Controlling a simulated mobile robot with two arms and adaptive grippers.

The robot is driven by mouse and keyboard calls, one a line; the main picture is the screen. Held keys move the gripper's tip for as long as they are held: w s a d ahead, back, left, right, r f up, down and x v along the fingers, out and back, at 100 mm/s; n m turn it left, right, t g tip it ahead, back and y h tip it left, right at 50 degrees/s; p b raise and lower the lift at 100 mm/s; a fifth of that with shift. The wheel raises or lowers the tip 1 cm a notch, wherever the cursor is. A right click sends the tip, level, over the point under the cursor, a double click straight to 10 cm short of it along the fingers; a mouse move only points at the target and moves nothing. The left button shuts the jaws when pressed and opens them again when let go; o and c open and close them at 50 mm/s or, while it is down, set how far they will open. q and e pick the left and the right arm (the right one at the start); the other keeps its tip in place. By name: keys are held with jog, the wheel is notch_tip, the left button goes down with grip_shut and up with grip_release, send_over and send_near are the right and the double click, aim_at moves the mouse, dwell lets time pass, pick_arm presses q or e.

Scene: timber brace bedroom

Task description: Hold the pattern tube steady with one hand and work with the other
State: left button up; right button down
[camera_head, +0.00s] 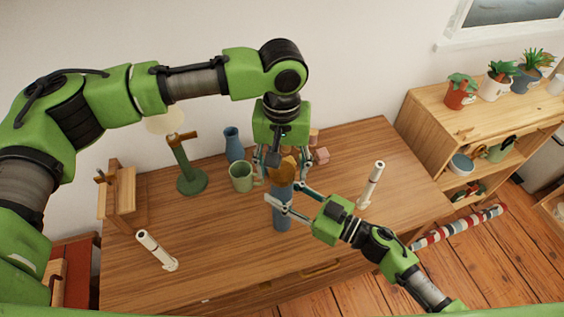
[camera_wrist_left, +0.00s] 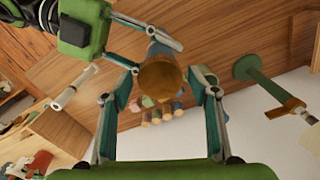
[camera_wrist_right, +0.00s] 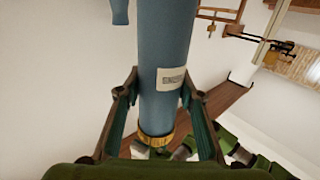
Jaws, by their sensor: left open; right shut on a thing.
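The pattern tube (camera_head: 282,215) is a blue cylinder standing upright on the wooden desk, with a pale label (camera_wrist_right: 172,77) on its side. A round golden-brown cap (camera_wrist_left: 160,78) tops it; the cap also shows in the head view (camera_head: 285,168). My right gripper (camera_wrist_right: 165,88) is shut on the tube's upper part, one finger on each side. My left gripper (camera_wrist_left: 168,76) points down over the cap. Its open fingers stand on both sides of the cap, with visible gaps. The tube's foot is hidden in the wrist views.
On the desk (camera_head: 222,250) are a green lamp (camera_head: 190,180), a green mug (camera_head: 241,177), a blue vase (camera_head: 233,145) and two white cylindrical stands (camera_head: 157,250) (camera_head: 372,185). Small coloured pieces (camera_head: 321,155) lie behind my grippers. A plant shelf (camera_head: 440,120) stands right. The front desktop is mostly clear.

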pick_arm(q)
jog(key=c, duration=1.1)
jog(key=m, duration=1.7)
jog(key=shift+m, duration=0.4)
jog(key=o, duration=1.3)
jog(key=shift+c, duration=0.2)
